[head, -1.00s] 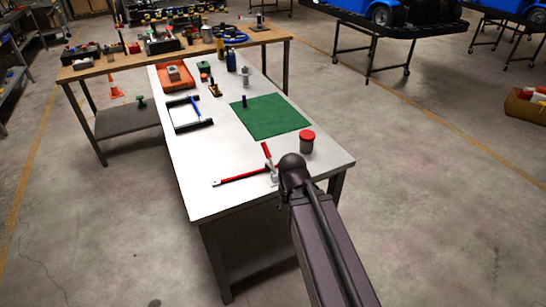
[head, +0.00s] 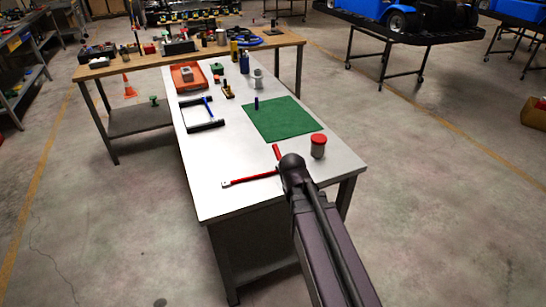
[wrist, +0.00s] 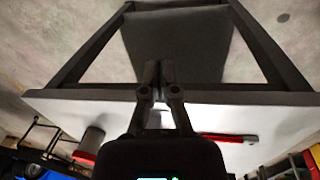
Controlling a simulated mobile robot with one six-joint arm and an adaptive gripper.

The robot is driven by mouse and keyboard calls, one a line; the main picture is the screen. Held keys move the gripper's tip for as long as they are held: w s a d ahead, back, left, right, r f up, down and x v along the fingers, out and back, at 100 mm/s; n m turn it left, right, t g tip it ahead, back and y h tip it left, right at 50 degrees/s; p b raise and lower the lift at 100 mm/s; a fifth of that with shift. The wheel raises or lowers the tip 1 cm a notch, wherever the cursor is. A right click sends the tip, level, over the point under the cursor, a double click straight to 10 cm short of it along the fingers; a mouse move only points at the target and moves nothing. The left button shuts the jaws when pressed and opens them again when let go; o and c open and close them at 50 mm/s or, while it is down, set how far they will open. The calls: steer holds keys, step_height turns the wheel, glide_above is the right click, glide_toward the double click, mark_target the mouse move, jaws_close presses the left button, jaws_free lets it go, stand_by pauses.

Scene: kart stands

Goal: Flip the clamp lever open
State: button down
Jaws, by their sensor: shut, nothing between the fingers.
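A short red lever (head: 277,152) rises near the table's near end in the head view. What it is fixed to is hidden behind my arm, so I cannot tell its base or the clamp's body. A long red bar (head: 250,179) with a pale end lies beside it to the left; the wrist view shows a red bar (wrist: 228,137) on the tabletop, right of the fingers. My gripper (wrist: 152,68) is shut and empty over the table's edge area in the wrist view, apart from the red bar. In the head view my wrist hides the fingers.
A red-lidded jar (head: 318,146) stands just right of my wrist, close to it in the picture. A green mat (head: 285,122) lies behind. A black frame (head: 203,114) lies farther left. The white tabletop (head: 222,161) is bare at its near left.

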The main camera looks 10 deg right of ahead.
steer(key=w+a+n+h+b, duration=0.1)
steer(key=w+n, duration=0.1)
steer(key=w, duration=0.2)
steer(key=w+a+n+t+h+b, duration=0.1)
steer(key=w+n+h, duration=0.1)
steer(key=w+n, duration=0.1)
steer(key=w+a+f+n+t+h+b, duration=0.1)
steer(key=w+n+h, duration=0.1)
steer(key=w, duration=0.3)
steer(key=shift+w+a+b, duration=0.1)
steer(key=shift+a+b, duration=0.2)
steer(key=shift+b, duration=0.1)
steer(key=w+a+r+n+t+h+b, duration=0.1)
steer(key=w+a+n, duration=0.1)
steer(key=w+a, duration=0.1)
steer(key=w+a+r+n+t+h+b, duration=0.1)
steer(key=w+a+n, duration=0.2)
steer(key=w+a+r+n+t+h+b, duration=0.1)
steer(key=w+a+n+t+h, duration=0.1)
steer(key=w+a, duration=0.1)
steer(key=shift+w+r+n, duration=0.1)
steer(key=shift+w+n, duration=0.2)
steer(key=shift+w, duration=0.15)
steer(key=shift+w+a+r+n+t, duration=0.25)
steer(key=shift+a+r+n+t, duration=0.05)
steer(key=shift+a, duration=0.05)
